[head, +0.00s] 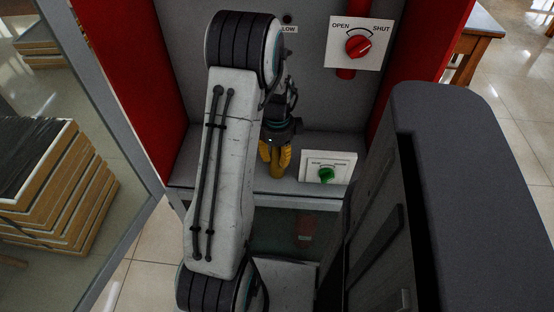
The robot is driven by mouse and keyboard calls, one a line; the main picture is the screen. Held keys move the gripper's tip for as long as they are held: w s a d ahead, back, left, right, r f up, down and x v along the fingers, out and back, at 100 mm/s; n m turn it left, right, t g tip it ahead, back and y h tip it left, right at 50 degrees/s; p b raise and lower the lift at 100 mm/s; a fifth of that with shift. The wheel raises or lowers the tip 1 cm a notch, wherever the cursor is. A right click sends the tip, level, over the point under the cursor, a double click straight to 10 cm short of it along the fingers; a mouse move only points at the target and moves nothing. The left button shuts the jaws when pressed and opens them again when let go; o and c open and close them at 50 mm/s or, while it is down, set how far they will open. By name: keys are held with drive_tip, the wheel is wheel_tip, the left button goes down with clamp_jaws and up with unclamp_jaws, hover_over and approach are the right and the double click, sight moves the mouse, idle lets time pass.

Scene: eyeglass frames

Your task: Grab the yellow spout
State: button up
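The yellow spout (277,171) stands on the grey ledge of the red-sided cabinet, near the middle of the head view. My gripper (276,152) points down right over it, with yellow finger-like parts at either side of the spout's top. Gripper and spout are close in colour and small here, so I cannot tell whether the fingers touch or grip it. My arm hides part of the ledge to the left.
A green knob (326,175) on a white plate sits just right of the spout. A red OPEN/SHUT knob (358,46) is on the back panel. Red side walls (125,75) bound the space. Stacked boxes (50,190) lie behind glass at left.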

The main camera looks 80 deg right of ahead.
clamp_jaws()
drive_tip(key=shift+d+r, duration=0.1)
drive_tip(key=shift+r, duration=0.4)
wheel_tip(320, 180, up, 9)
drive_tip(key=shift+r+p, duration=0.1)
drive_tip(key=shift+p, duration=0.8)
